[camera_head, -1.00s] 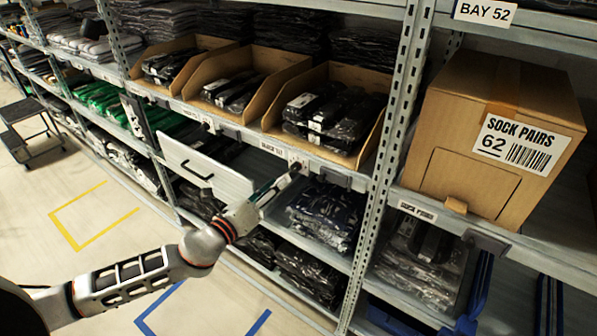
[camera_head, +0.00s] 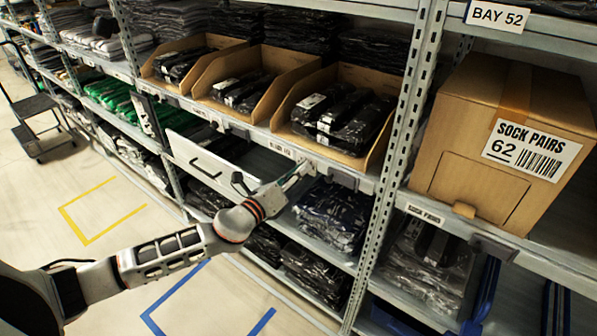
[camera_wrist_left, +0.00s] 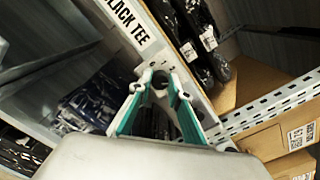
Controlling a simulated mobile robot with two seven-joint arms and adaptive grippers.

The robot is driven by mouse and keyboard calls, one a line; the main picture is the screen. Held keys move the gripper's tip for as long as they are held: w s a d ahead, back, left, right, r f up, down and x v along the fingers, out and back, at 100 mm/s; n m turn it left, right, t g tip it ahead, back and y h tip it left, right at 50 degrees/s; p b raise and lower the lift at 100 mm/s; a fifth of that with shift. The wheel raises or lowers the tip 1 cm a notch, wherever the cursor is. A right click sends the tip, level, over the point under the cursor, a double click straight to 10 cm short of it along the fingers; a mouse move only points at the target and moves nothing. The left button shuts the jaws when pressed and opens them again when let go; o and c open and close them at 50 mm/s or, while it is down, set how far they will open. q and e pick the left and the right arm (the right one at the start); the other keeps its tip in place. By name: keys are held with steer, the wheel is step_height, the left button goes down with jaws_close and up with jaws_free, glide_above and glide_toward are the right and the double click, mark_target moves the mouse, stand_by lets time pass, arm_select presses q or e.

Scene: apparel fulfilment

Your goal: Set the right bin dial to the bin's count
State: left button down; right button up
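The right bin (camera_head: 283,112) is an open cardboard bin on the shelf, holding several dark plastic-wrapped garments (camera_head: 345,115). Its dial is on the shelf-edge strip below it, mostly hidden by my left gripper (camera_head: 303,167) in the head view. The dial's setting cannot be read. My right gripper is not in view.
Two more cardboard bins (camera_head: 208,80) stand to the left. A metal upright (camera_head: 400,120) and a "SOCK PAIRS 62" box (camera_head: 480,150) are to the right. Wrapped stock fills the shelf below.

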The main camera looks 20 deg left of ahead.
arm_select(q)
steer(key=shift+n, duration=3.9)
steer(key=shift+a, duration=0.1)
steer(key=c, duration=1.9)
jaws_free()
steer(key=v, duration=1.2)
